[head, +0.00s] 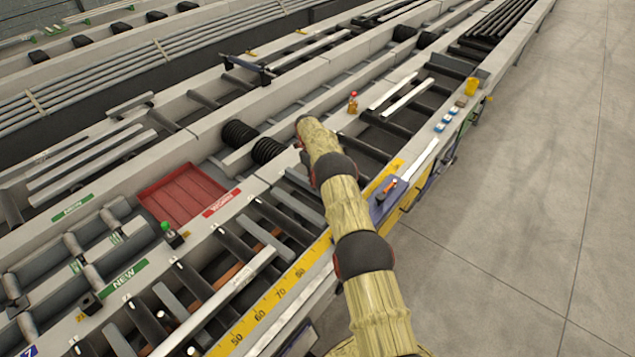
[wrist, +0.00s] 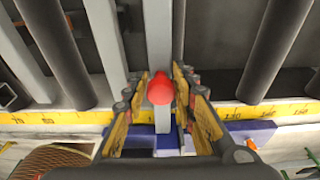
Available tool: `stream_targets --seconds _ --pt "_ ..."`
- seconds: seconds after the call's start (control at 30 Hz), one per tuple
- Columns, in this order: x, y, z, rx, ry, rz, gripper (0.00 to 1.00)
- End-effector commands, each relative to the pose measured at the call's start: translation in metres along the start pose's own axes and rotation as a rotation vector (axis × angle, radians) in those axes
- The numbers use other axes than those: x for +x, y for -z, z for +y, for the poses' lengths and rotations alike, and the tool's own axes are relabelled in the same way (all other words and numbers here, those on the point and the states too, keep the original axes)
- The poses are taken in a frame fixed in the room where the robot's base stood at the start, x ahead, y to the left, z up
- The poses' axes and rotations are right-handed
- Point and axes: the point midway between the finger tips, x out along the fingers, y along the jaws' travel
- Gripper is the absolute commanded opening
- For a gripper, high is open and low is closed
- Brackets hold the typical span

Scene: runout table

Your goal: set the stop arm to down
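A red ball knob (wrist: 161,89) shows in the wrist view on a light grey bar (wrist: 159,40), which I take to be the stop arm. The bar's up or down setting is hard to judge from this angle. My gripper (wrist: 160,98) is open, with one finger on each side of the knob and gaps between. A blue plate (wrist: 146,141) lies behind the fingers at the yellow scale. In the head view my arm hides the gripper and the knob; the blue plate (head: 381,212) shows just right of my arm.
Dark rollers (wrist: 268,50) and grey bars flank the knob. The yellow ruler (head: 268,306) runs along the table's near edge. A red tray (head: 183,193), a small red-capped bottle (head: 353,102) and a yellow cup (head: 472,86) stand around. Open floor lies to the right.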

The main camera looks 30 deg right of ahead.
Motion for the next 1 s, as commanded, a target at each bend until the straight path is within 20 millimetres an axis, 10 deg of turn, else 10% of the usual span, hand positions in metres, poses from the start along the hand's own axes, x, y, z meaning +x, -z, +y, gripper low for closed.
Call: stream_targets --seconds 0.57,1.0 --pt "-0.004 0.001 -0.001 0.001 0.0 0.001 0.42" --pt "-0.08 -0.001 -0.001 0.001 0.001 -0.001 0.42"
